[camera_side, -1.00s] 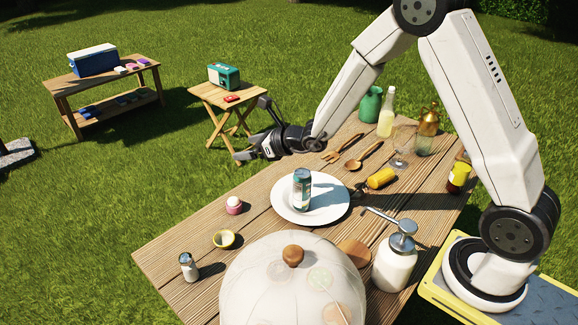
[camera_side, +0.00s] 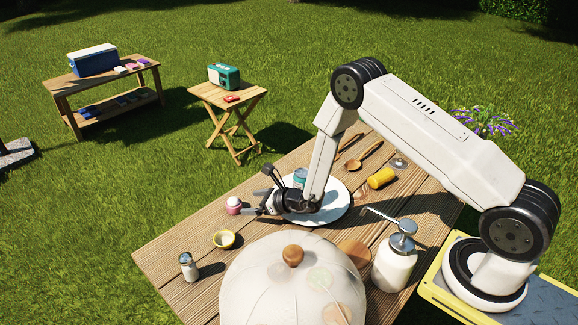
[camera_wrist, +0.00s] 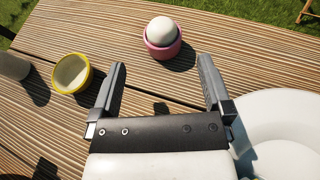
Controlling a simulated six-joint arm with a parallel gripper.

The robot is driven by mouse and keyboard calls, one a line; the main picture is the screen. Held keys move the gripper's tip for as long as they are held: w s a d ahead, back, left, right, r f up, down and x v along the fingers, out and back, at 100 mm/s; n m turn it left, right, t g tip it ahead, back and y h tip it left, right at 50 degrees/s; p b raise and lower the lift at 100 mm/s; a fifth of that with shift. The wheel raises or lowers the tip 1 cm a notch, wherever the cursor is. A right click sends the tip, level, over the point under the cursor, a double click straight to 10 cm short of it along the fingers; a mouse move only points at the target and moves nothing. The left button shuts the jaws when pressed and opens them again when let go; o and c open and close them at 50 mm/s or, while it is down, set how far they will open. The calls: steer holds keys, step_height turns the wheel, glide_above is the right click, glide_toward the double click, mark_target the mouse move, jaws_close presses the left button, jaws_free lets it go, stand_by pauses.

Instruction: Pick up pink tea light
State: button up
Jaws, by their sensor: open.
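The pink tea light (camera_side: 233,205) is a small pink cup with a white rounded top, standing on the wooden table. My gripper (camera_side: 256,200) is low over the table, just right of the tea light in the side view. In the wrist view my gripper (camera_wrist: 160,75) has its two fingers wide apart with nothing between them. The tea light is apart from both fingers.
A yellow bowl (camera_wrist: 72,73) stands left of my left finger. A mesh dome (camera_side: 290,275), shaker (camera_side: 188,266) and soap pump (camera_side: 394,262) stand nearer the camera.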

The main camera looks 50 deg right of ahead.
mark_target(239, 202)
steer(key=shift+x, duration=1.3)
steer(key=shift+w, duration=0.1)
steer(key=shift+x, duration=2.5)
steer(key=shift+d+f, duration=0.1)
steer(key=c, duration=1.2)
